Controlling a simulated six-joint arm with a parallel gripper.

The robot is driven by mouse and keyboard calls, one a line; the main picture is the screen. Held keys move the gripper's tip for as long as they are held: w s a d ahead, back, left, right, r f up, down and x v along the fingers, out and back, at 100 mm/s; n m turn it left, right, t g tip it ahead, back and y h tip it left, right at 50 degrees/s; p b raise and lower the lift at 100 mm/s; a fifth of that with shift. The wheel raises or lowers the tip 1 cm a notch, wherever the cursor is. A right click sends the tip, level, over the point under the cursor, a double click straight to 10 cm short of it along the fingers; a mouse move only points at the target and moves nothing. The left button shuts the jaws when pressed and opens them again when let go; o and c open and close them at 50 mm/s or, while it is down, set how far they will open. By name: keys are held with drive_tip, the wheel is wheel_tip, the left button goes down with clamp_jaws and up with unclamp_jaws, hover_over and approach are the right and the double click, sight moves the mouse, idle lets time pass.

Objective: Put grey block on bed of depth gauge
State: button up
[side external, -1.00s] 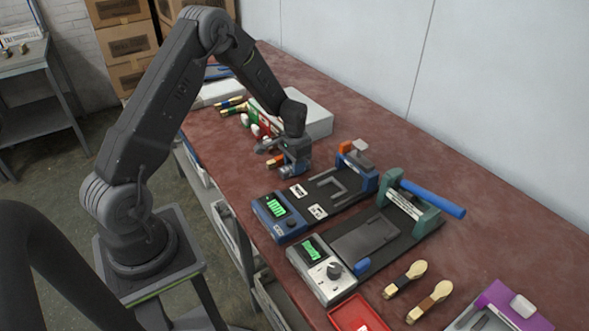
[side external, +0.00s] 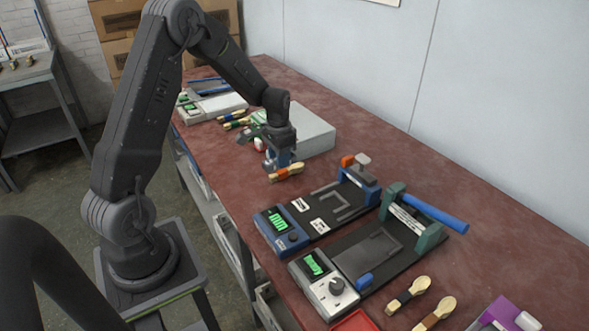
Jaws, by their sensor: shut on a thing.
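My gripper (side external: 281,163) points down above the red-brown bench. It is shut on a wooden spoon with an orange band (side external: 290,171), held roughly level. A large pale grey block (side external: 313,133) lies on the bench behind my gripper; I cannot tell whether it is the named grey block. The device with a blue display housing (side external: 281,228) and black bed (side external: 327,206) appears to be the depth gauge. It lies to the right of and nearer than my gripper. Its bed carries a grey angled guide, with no block seen on it.
A green press with a blue lever (side external: 437,212) stands beside the gauge. Two spoons (side external: 408,294) lie at the front right, near a red tray (side external: 355,322) and a purple item (side external: 507,314). More spoons (side external: 233,118) and another device lie farther back. Bare bench lies behind the gauge.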

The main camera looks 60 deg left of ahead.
drive_tip(key=s+a+r, duration=0.4)
hover_over(320, 210)
drive_tip(key=f, duration=0.4)
drive_tip(key=shift+s+a+f, duration=0.2)
drive_tip(key=shift+a+f, duration=0.05)
drive_tip(key=shift+f, duration=0.1)
drive_tip(key=shift+w+d+f, duration=0.2)
drive_tip(key=shift+d+f, duration=0.1)
drive_tip(key=shift+d, duration=0.05)
drive_tip(key=shift+f, duration=1.95)
drive_tip(key=shift+f, duration=0.1)
drive_tip(key=o, duration=1)
